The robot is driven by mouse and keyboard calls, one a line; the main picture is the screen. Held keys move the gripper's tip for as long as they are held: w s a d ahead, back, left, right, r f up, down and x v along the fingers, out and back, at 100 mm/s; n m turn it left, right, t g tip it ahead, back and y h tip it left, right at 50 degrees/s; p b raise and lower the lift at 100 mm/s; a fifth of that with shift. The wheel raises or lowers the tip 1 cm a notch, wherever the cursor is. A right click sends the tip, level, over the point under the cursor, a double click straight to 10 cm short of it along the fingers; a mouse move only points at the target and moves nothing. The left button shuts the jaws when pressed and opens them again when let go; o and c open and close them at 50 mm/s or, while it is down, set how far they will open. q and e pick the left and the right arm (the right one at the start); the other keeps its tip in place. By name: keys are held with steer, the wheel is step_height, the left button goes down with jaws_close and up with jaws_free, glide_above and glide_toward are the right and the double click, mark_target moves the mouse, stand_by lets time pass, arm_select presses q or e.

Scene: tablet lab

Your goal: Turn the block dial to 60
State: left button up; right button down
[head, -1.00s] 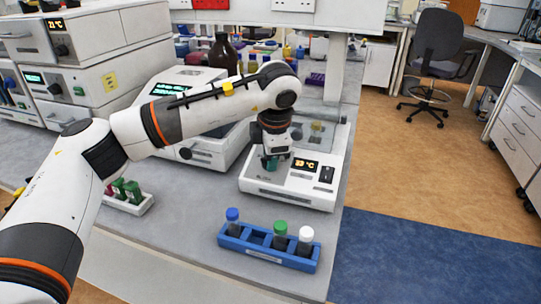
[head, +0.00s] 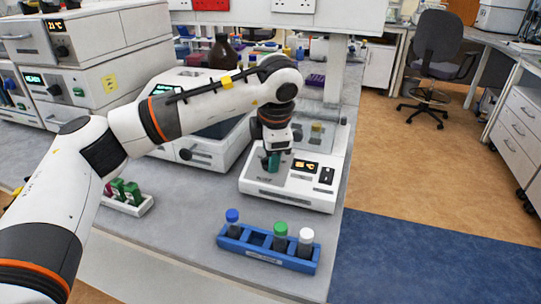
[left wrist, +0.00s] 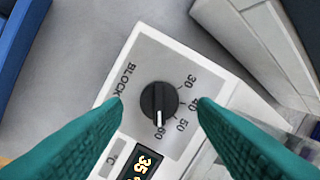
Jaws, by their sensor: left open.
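The block dial (left wrist: 159,101) is a round black knob with a white pointer line on the white heater unit (head: 290,194). In the left wrist view its pointer points at the 60 mark (left wrist: 160,133). The scale also shows 30, 40 and 50. The unit's display (left wrist: 146,165) reads 35. My left gripper (left wrist: 160,98) is open, with teal fingers on both sides of the dial and gaps between them and the knob. In the head view the left gripper (head: 273,162) is over the unit's left part and hides the dial. My right gripper is not in view.
A blue tube rack (head: 268,257) with capped tubes stands in front of the unit. A larger white instrument (head: 215,158) stands behind left. The bench's right edge is close to the unit.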

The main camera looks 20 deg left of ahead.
arm_select(q)
steer(key=v, duration=1)
steer(key=shift+r, duration=0.25)
steer(key=shift+s+d, duration=0.1)
